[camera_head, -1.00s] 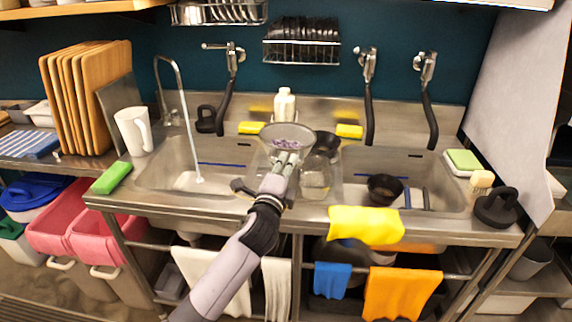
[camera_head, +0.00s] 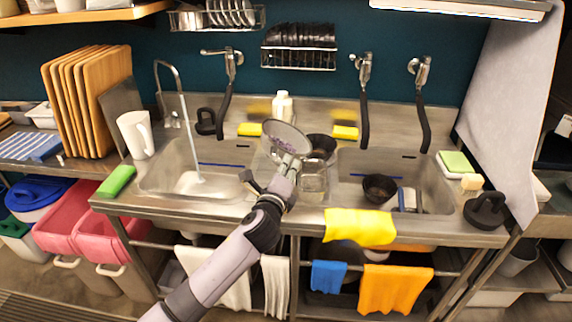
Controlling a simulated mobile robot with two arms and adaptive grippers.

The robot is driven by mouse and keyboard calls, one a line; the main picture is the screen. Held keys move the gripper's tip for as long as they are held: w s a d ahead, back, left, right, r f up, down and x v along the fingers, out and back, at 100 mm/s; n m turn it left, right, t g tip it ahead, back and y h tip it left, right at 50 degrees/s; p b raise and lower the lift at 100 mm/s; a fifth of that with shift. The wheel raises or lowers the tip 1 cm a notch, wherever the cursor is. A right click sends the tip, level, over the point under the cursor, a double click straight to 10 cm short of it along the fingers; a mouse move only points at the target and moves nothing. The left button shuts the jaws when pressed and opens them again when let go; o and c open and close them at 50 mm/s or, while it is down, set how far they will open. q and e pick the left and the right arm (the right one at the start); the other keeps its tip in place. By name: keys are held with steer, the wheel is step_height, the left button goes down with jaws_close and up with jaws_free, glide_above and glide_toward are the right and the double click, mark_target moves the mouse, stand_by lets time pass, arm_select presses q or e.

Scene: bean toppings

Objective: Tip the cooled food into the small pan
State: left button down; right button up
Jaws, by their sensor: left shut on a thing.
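My left gripper (camera_head: 287,166) is shut on a round, pale, sieve-like vessel (camera_head: 285,132), held over the divider between the two sinks. Purplish food (camera_head: 277,148) shows inside it, small and partly hidden. The vessel is tilted, its right side lower. A small dark pan (camera_head: 321,143) stands just right of the vessel, behind the divider. The vessel's right edge comes close to the pan in the picture; I cannot tell whether they touch. My right gripper is not in view.
A clear container (camera_head: 313,182) stands right of my gripper. A dark bowl (camera_head: 380,188) sits in the right sink. Water runs from the tap (camera_head: 188,115) into the left sink. A white bottle (camera_head: 283,105) and yellow sponges (camera_head: 345,132) stand behind. A yellow cloth (camera_head: 360,228) hangs in front.

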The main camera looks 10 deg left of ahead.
arm_select(q)
steer(key=d+f+m+g+y+p, duration=0.1)
steer(key=d+f+m+y+p, duration=0.2)
steer(key=d+m+p, duration=0.6)
steer(key=shift+w+f+m+g+y, duration=0.3)
steer(key=shift+w+f+m+y, duration=0.1)
steer(key=shift+m, duration=1.3)
steer(key=shift+a, duration=0.15)
stand_by(1.2)
